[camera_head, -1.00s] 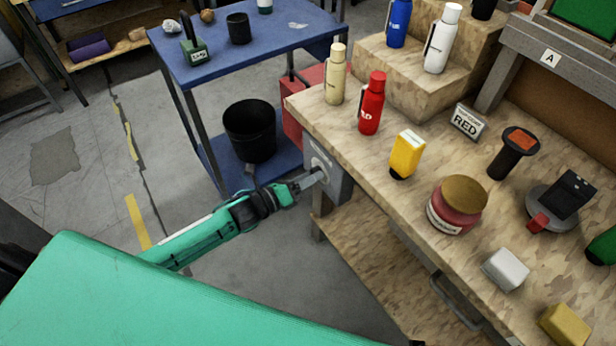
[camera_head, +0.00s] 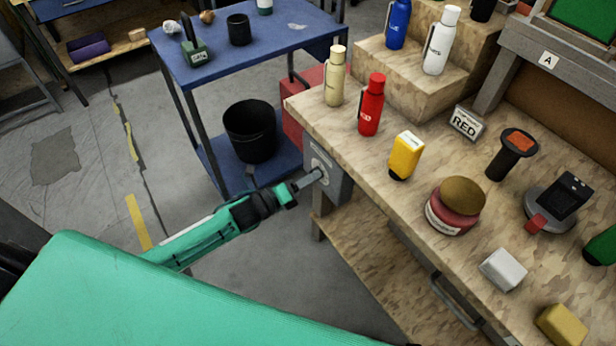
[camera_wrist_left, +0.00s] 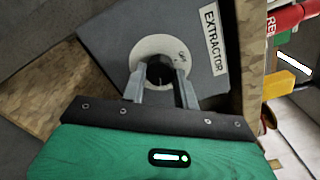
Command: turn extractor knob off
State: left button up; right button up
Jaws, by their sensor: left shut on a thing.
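The grey extractor box (camera_head: 323,160) is fixed to the left end of the wooden workbench. In the left wrist view its face (camera_wrist_left: 120,30) carries a white "EXTRACTOR" label (camera_wrist_left: 213,42) and a pale round dial (camera_wrist_left: 182,55) with small markings. The dark knob (camera_wrist_left: 160,72) sits at the dial's middle, partly hidden by my fingers. My left gripper (camera_head: 316,176) reaches the box from the left. In the wrist view its two fingers (camera_wrist_left: 160,90) stand on either side of the knob, shut on it. My right gripper is not in view.
The workbench (camera_head: 375,190) holds a red bottle (camera_head: 371,105), a cream bottle (camera_head: 335,78), a yellow container (camera_head: 403,155) and a red jar (camera_head: 455,207) near its edge. A blue cart (camera_head: 290,38) with a black bucket (camera_head: 250,130) stands behind my left arm. A lower wooden shelf (camera_head: 370,265) lies below.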

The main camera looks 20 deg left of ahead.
pick_arm(q)
jog(key=n+p, duration=0.6)
jog(key=n, duration=1.6)
jog(key=shift+p, duration=0.3)
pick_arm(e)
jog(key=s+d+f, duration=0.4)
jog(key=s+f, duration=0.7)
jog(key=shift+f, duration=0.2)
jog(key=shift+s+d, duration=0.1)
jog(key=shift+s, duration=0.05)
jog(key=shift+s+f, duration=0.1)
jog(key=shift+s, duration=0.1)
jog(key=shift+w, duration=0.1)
pick_arm(q)
jog(key=o, duration=1)
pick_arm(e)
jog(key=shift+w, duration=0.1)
